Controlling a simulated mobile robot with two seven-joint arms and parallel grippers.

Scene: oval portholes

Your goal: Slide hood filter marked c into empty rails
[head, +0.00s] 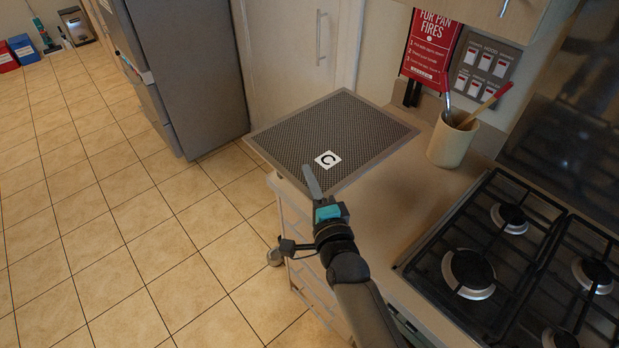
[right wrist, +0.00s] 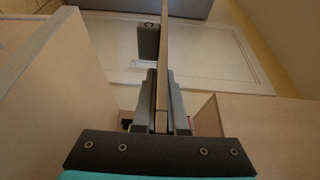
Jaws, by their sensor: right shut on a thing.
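The hood filter marked c (head: 345,128) is a flat, dark mesh panel with a metal frame and a white label with a black C. It appears roughly level over the far end of the counter, overhanging on the left; I cannot tell whether it touches the counter. My right gripper (head: 313,184) is shut on its near edge. In the right wrist view the filter shows edge-on as a thin strip (right wrist: 164,60) between the fingers of the gripper (right wrist: 162,118). My left gripper and the empty rails are not in view.
A beige utensil pot (head: 450,145) stands on the counter (head: 390,205) right of the filter. A gas hob (head: 480,250) is at the right. A red fire sign (head: 430,45) and a switch panel (head: 485,68) are behind.

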